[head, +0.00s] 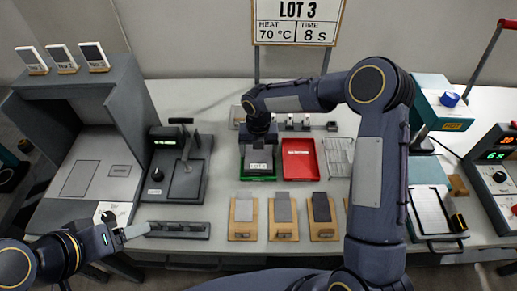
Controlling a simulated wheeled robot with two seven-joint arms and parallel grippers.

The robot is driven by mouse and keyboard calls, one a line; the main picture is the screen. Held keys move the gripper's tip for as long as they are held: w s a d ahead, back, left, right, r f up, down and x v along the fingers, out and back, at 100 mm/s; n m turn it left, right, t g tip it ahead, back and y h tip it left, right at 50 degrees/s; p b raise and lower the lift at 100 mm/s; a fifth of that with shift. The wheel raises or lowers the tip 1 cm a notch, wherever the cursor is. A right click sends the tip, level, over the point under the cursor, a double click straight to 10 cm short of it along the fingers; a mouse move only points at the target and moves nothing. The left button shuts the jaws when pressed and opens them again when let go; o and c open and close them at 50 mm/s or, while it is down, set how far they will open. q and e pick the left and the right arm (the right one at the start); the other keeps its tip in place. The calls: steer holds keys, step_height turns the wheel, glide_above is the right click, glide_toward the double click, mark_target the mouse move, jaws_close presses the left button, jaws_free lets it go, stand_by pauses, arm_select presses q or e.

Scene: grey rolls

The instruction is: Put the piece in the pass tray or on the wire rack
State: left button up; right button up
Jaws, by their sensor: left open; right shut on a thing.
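My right gripper (259,139) is shut on a piece and points down over the green tray (259,179). The held piece is mostly hidden by the gripper; a dark area with a pale label (258,167) shows just below it, and I cannot tell whether this is the piece or the tray floor. Whether the piece touches the tray is also unclear. The red tray (300,160) is right beside the green one and looks empty. The wire rack (340,157) stands to its right, partly behind my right arm. My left gripper (128,234) is open at the front left, away from the trays.
Wooden stands with grey plates (243,211) line the table front. A dark lever device (181,168) and a large grey press-like box (92,165) stand left. A dark rail (178,230) lies near my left gripper. A sign (297,22) stands behind; teal equipment (441,103) is right.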

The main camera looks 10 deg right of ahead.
mark_target(259, 153)
steer(key=shift+f, duration=0.1)
steer(key=shift+f, duration=0.15)
steer(key=o, duration=1.1)
steer(key=shift+s+f, duration=0.1)
steer(key=shift+o, duration=0.2)
steer(key=shift+f, duration=0.1)
steer(key=shift+d, duration=0.1)
steer(key=shift+s, duration=0.1)
steer(key=shift+d+r, duration=0.1)
steer(key=shift+r, duration=0.4)
step_height(259, 153, up, 12)
steer(key=b, duration=0.1)
steer(key=shift+w, duration=0.2)
